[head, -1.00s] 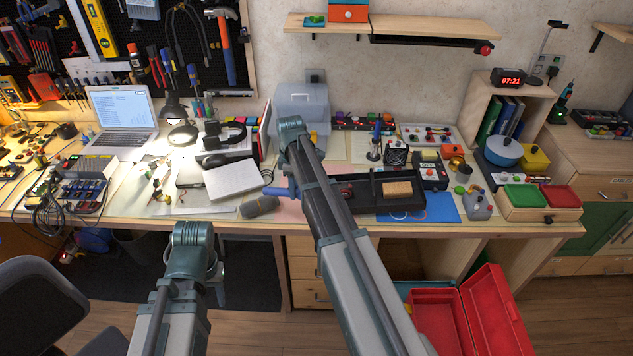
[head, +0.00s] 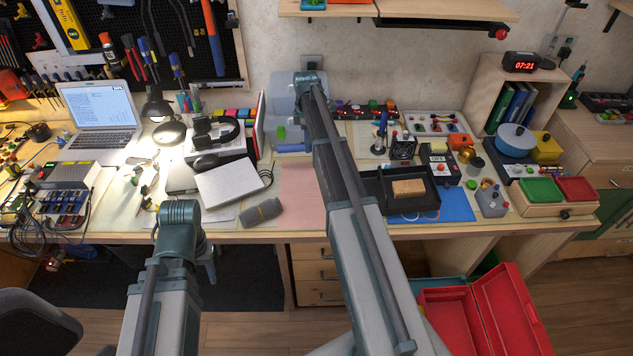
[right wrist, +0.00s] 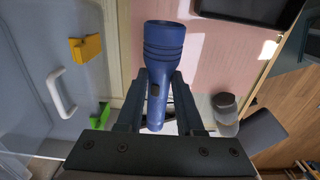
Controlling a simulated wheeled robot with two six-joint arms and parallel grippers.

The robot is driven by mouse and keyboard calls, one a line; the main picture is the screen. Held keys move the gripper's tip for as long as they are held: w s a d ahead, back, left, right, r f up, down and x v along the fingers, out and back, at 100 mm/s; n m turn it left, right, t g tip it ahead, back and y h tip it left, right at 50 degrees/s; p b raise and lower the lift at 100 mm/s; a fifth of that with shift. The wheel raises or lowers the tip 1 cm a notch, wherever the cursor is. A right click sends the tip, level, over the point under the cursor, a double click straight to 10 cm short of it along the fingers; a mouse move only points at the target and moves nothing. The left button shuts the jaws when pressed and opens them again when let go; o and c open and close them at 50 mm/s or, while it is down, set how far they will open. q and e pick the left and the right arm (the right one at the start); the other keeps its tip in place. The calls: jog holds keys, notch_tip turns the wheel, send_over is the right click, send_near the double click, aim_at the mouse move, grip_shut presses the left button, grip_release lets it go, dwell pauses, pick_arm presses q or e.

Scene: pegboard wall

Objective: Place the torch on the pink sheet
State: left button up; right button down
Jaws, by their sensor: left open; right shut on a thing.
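The torch (right wrist: 160,75) is dark blue with a ribbed, wider head. My right gripper (right wrist: 158,92) is shut around its body in the right wrist view, with the head pointing away from the gripper. The pink sheet (head: 293,195) lies flat on the bench; it also shows in the right wrist view (right wrist: 222,62), beside and partly behind the torch. In the head view the torch (head: 291,148) shows only as a small blue end near the grey case, and my right arm hides the right gripper. My left gripper (head: 209,262) is low before the bench, mostly hidden by its arm, and open.
A black tray (head: 375,189) is to the right. Most of the sheet looks bare.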

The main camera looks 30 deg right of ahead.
jog(key=shift+f+b, duration=4.95)
jog(key=shift+f, duration=0.1)
jog(key=shift+r, duration=0.15)
jog(key=c, duration=0.5)
grip_release()
jog(key=shift+c, duration=0.2)
notch_tip(320, 180, up, 12)
jog(key=p, duration=1.2)
